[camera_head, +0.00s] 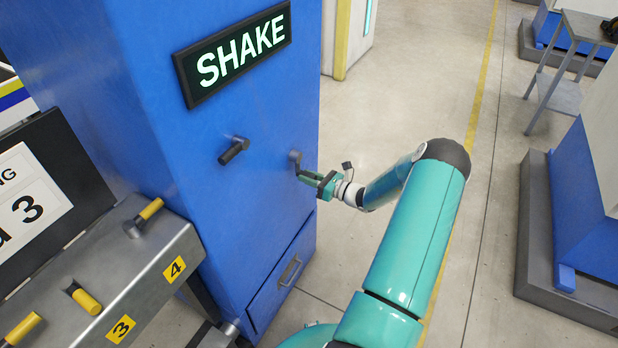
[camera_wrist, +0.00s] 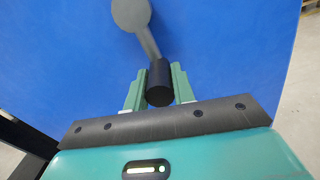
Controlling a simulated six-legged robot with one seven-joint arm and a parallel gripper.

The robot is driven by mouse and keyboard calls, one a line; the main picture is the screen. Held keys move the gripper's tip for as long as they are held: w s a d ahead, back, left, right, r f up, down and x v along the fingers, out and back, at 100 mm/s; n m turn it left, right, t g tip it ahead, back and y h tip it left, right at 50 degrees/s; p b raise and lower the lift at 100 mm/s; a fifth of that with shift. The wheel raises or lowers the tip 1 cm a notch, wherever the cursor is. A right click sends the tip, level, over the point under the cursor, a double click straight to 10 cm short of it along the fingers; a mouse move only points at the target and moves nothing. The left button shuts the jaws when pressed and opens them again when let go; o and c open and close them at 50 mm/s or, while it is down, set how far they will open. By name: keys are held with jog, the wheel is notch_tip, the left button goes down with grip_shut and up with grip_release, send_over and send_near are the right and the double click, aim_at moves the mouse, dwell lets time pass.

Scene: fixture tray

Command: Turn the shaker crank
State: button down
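The blue shaker cabinet (camera_head: 150,70) carries a lit "SHAKE" sign. The crank on its right part has a grey arm (camera_head: 295,160), seen in the wrist view running from a round grey hub (camera_wrist: 131,14) down to a black cylindrical handle (camera_wrist: 160,82). My gripper (camera_head: 310,178) is at this handle. In the wrist view its two green fingers (camera_wrist: 158,85) lie on either side of the handle, close against it, and look shut on it. The crank arm points down and slightly right there. In the head view the fingers largely hide the handle.
A second black knob (camera_head: 233,150) sticks out of the cabinet left of the crank. Below is a drawer with a handle (camera_head: 290,271). A grey bench (camera_head: 110,270) with yellow-handled levers stands at left. The floor (camera_head: 410,70) at right is open, with a grey stand (camera_head: 560,90) farther off.

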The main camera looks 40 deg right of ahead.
jog(key=shift+d+n, duration=0.15)
jog(key=shift+n, duration=0.15)
jog(key=w+d+r+n, duration=0.1)
jog(key=r+n, duration=0.4)
jog(key=n, duration=0.7)
jog(key=d+r+n, duration=0.3)
jog(key=r+n, duration=0.3)
jog(key=n, duration=0.7)
jog(key=shift+w+d+r, duration=0.25)
jog(key=shift+w+d, duration=0.15)
jog(key=shift+n, duration=0.3)
